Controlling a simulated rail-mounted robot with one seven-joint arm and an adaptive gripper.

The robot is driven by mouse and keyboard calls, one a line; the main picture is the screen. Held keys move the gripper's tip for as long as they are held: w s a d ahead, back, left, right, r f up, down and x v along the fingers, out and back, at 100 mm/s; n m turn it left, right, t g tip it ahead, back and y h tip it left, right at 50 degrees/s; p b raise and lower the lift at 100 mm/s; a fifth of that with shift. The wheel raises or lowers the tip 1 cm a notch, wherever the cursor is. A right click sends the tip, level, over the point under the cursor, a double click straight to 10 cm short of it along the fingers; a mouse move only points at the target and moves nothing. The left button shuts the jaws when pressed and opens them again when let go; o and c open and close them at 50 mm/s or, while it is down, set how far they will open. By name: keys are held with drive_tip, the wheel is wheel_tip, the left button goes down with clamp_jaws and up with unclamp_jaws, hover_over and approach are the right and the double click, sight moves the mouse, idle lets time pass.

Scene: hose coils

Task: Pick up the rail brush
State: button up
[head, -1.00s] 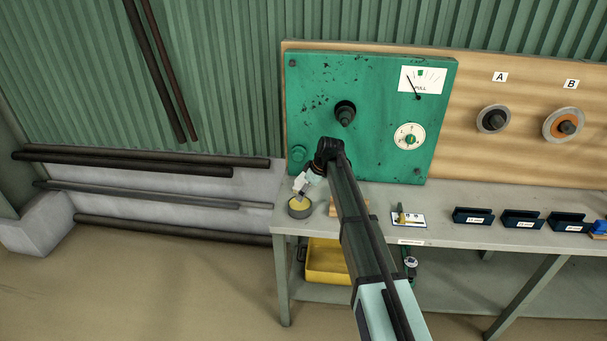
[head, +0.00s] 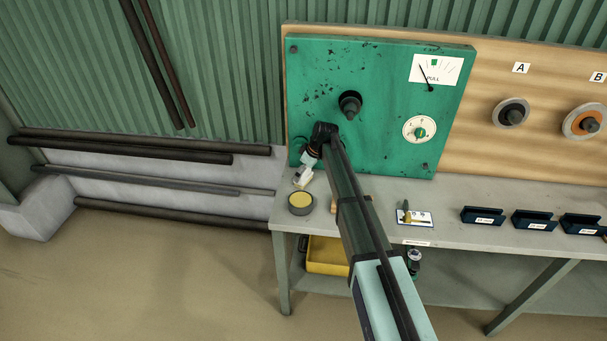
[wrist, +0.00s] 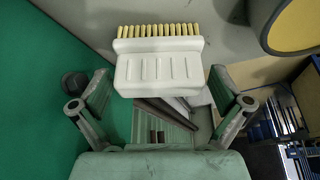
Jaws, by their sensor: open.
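The rail brush (wrist: 158,62) has a white ribbed block and a row of pale yellow bristles. In the wrist view it lies just ahead of my gripper (wrist: 158,88), with the bristles pointing away. My fingers are spread to either side of the block's near end, and a gap shows on both sides. In the head view my gripper (head: 306,170) is low over the bench's left end, in front of the green panel. A small pale shape there appears to be the brush, but the arm partly hides that spot.
A round grey tin with a yellow top (head: 300,201) stands close beside the brush. The green panel (head: 385,70) rises behind. A card with a small brass tool (head: 414,217) and dark holders (head: 483,215) are farther right on the bench (head: 455,236). A yellow bin (head: 326,256) is underneath.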

drive_tip(key=shift+x, duration=1.1)
drive_tip(key=c, duration=1)
drive_tip(key=shift+c, duration=0.2)
drive_tip(key=shift+r, duration=0.1)
drive_tip(key=shift+w+r+b, duration=0.1)
drive_tip(key=shift+r+b, duration=0.25)
drive_tip(key=s+b, duration=0.1)
drive_tip(key=s, duration=0.1)
drive_tip(key=s+a+b, duration=0.1)
drive_tip(key=s, duration=0.1)
drive_tip(key=shift+a, duration=0.1)
wheel_tip(320, 180, up, 14)
drive_tip(key=b, duration=0.2)
drive_tip(key=shift+w+a+b, duration=0.1)
drive_tip(key=shift+b, duration=0.3)
drive_tip(key=shift+r, duration=0.1)
